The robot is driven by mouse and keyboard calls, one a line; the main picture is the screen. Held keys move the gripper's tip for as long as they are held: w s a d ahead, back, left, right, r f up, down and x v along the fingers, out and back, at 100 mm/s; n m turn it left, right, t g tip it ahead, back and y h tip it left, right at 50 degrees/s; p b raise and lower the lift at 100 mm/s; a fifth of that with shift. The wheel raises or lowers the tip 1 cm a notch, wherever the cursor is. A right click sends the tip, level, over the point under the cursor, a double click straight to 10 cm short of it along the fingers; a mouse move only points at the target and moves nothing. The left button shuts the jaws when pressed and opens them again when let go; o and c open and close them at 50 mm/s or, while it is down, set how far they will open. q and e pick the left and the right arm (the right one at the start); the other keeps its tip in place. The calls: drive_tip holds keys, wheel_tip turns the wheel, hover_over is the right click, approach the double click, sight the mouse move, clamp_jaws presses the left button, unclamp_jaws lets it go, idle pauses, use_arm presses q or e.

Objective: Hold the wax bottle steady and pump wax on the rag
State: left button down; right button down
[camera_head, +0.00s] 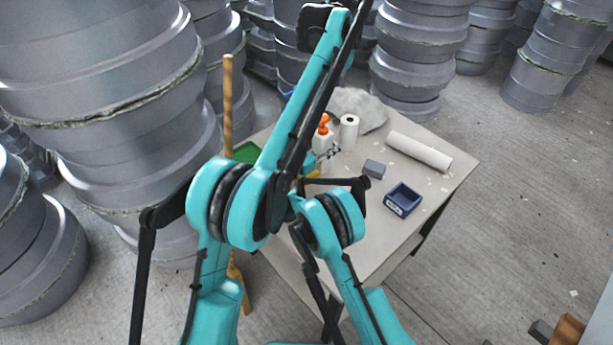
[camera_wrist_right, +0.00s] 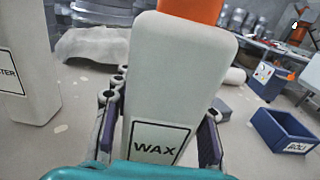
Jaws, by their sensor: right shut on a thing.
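The white wax bottle (camera_head: 321,142) stands upright on the table with an orange pump top. In the right wrist view its WAX label (camera_wrist_right: 156,145) faces me and the bottle fills the middle. My right gripper (camera_head: 331,153) is shut on the bottle's body, with one finger on each side (camera_wrist_right: 160,122). A pale crumpled rag (camera_head: 358,108) lies on the table behind the bottle; it also shows in the right wrist view (camera_wrist_right: 92,43). My left arm crosses the head view up to the top edge, and its gripper cannot be seen.
The table (camera_head: 440,178) holds a long white roll (camera_head: 418,151), a grey block (camera_head: 374,169), a blue bin (camera_head: 402,199) and a white upright container (camera_head: 348,133). Another white bottle (camera_wrist_right: 18,60) stands left in the wrist view. Stacked grey moulds (camera_head: 120,100) crowd the left.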

drive_tip(key=c, duration=0.8)
unclamp_jaws()
drive_tip(key=shift+o, duration=0.2)
